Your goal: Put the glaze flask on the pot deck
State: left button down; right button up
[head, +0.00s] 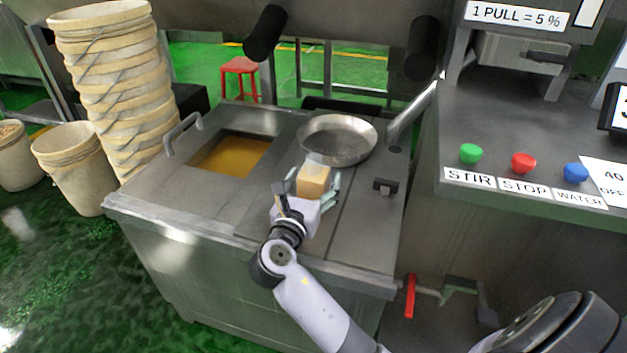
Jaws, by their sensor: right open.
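A small tan block-like vessel with a pale top, likely the glaze flask (313,181), is upright at the steel deck (352,215), which I take as the pot deck. My right gripper (311,188) reaches in from the lower right with its fingers open on either side of the flask. The gripper hides the flask's lower part, so I cannot tell whether its base touches the deck. A round shallow metal pan (340,139) sits just behind the flask. My left gripper is not in view.
An opening with amber liquid (232,155) lies left of the pan. A metal handle (183,134) and a dark latch (384,187) rise from the deck. Stacked buckets (118,85) stand left. A panel with STIR (470,153), STOP (523,163) and WATER (575,172) buttons is right.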

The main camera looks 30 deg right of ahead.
jog(key=shift+r, duration=0.1)
jog(key=shift+s+a, duration=0.15)
jog(key=shift+a, duration=0.1)
jog(key=p+v, duration=0.1)
jog(key=v, duration=1)
jog(key=shift+s+a+p, duration=0.15)
jog(key=shift+s+p, duration=0.1)
jog(key=shift+p, duration=0.1)
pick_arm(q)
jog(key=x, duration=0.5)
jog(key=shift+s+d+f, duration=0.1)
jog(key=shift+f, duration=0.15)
